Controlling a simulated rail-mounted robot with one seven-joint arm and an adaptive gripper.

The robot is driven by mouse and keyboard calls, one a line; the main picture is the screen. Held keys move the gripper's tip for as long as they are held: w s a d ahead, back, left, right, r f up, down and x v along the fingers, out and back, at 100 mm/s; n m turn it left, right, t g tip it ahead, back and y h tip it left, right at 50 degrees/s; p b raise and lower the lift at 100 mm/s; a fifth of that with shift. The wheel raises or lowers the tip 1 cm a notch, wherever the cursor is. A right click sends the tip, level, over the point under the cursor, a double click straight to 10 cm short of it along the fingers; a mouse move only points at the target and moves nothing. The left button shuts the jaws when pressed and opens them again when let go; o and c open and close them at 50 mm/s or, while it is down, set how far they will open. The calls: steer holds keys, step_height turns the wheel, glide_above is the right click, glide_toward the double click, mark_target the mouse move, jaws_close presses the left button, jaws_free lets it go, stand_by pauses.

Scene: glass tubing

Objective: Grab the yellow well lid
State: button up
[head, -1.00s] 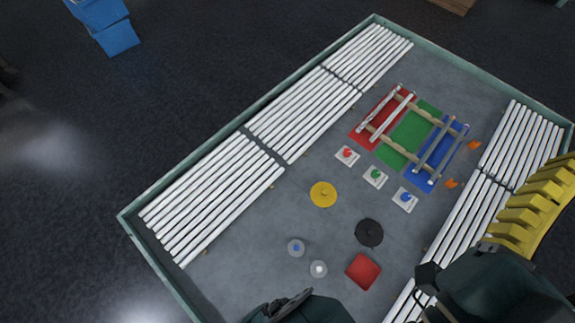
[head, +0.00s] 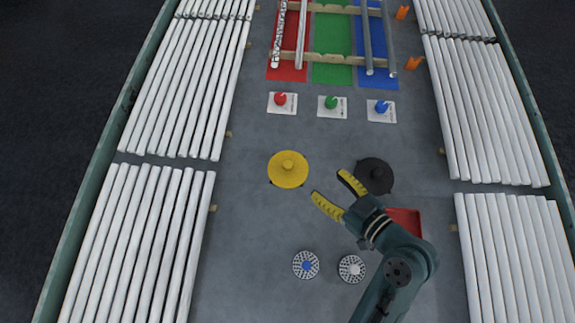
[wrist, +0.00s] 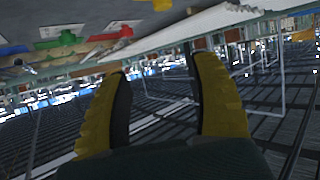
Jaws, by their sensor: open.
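The yellow well lid (head: 288,169) is a round disc with a small knob on top, lying on the grey table left of my gripper in the head view. My gripper (head: 331,188) has yellow ridged fingers, spread apart with nothing between them. It is to the right of the yellow lid and apart from it. In the wrist view my gripper (wrist: 163,95) also shows both fingers apart, and the camera looks out sideways past the table.
A black round lid (head: 374,176) lies close beside my gripper. A red tray (head: 405,221) is partly hidden by my arm. Red (head: 280,99), green (head: 331,103) and blue (head: 381,107) buttons stand farther back. Two dotted round pieces (head: 305,264) lie in front. White tubes (head: 190,90) line both sides.

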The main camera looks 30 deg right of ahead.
step_height(320, 180, down, 3)
steer(key=s, duration=0.1)
steer(key=b, duration=0.3)
glide_toward(289, 165)
steer(key=x, duration=0.5)
steer(key=shift+w+d+r, duration=0.1)
steer(key=shift+w+r, duration=0.1)
steer(key=shift+w, duration=0.15)
steer(key=x, duration=0.2)
steer(key=b+x, duration=0.1)
steer(key=x, duration=0.2)
steer(key=shift+s+a+f, duration=0.1)
steer(key=shift+a+f, duration=0.1)
steer(key=shift+f, duration=0.1)
steer(key=shift+s, duration=0.1)
jaws_close()
